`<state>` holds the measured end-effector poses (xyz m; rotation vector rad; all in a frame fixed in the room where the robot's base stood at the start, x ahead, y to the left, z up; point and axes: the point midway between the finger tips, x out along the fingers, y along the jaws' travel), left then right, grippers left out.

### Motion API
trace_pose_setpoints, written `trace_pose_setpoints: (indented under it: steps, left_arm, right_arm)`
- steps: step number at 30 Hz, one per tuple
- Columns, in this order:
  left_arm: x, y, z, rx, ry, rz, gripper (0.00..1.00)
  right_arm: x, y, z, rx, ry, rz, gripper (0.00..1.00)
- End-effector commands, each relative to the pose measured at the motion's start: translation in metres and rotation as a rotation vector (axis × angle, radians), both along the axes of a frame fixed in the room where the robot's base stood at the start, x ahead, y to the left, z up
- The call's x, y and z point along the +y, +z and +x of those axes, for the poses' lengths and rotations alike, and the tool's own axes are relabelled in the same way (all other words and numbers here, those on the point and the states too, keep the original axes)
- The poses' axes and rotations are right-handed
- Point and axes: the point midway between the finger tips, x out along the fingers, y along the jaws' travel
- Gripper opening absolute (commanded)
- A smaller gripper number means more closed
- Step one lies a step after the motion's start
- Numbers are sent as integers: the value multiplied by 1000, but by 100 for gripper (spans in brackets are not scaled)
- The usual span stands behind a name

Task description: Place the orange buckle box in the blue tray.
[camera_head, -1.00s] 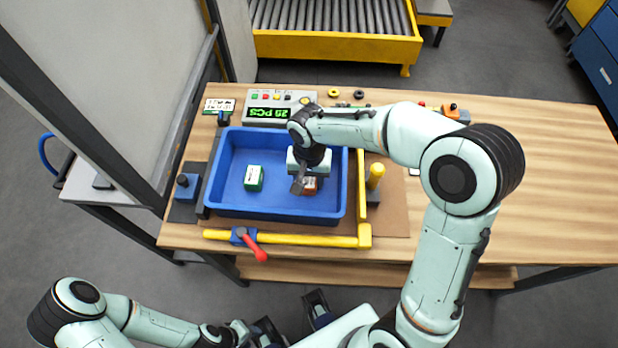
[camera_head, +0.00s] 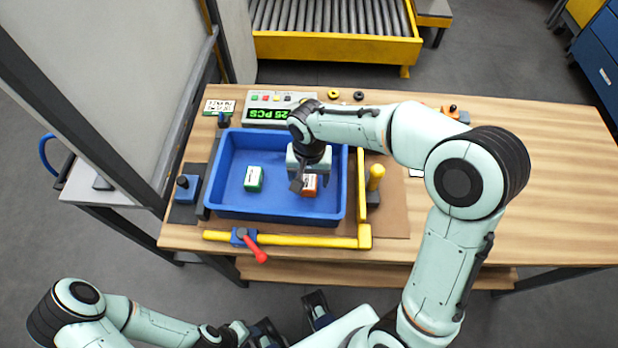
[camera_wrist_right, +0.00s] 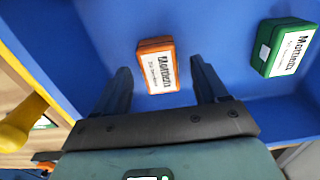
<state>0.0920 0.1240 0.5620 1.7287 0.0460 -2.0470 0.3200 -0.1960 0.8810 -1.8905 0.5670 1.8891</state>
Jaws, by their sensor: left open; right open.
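The orange buckle box (camera_head: 310,183) rests on the floor of the blue tray (camera_head: 270,216), in its right part. In the right wrist view the orange box (camera_wrist_right: 156,64) shows its white label and lies between and just beyond the fingertips. My right gripper (camera_wrist_right: 160,78) is open and holds nothing; it is over the tray's right side, and in the head view its hand (camera_head: 306,168) partly covers the box's surroundings. My left gripper (camera_head: 292,322) is open, low at the bottom of the head view, away from the table.
A green box (camera_head: 253,178) sits in the left part of the tray, apart from the orange one. Yellow rails (camera_head: 300,240) and a red-handled clamp (camera_head: 254,249) border the tray. A counter display (camera_head: 268,113) stands behind it. The table's right side is mostly clear.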

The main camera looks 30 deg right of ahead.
Motion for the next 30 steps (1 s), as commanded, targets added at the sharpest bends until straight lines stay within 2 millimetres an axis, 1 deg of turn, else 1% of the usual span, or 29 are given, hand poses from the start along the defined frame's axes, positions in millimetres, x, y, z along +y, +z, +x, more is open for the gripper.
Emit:
trace_pose_setpoints:
  steps: [1, 6, 9, 13, 18, 30]
  left_arm:
    - [0, 2, 1, -1, 0, 0, 43]
    - [0, 8, 3, -3, 0, 0, 43]
    - [0, 11, 4, -4, 0, 0, 43]
    - [0, 14, 5, -6, 0, 0, 43]
    - [0, 15, 6, -7, 0, 0, 43]
    - [0, 15, 5, -7, 0, 0, 43]
  right_arm:
    - [0, 13, 1, -6, 0, 1, 72]
    - [1, 51, 1, -6, 2, 2, 72]
    - [0, 71, 1, -5, 1, 2, 72]
    - [0, 91, 1, -4, 1, 1, 72]
    - [1, 103, 0, -1, 1, 1, 72]
    - [0, 104, 0, 1, 1, 1, 72]
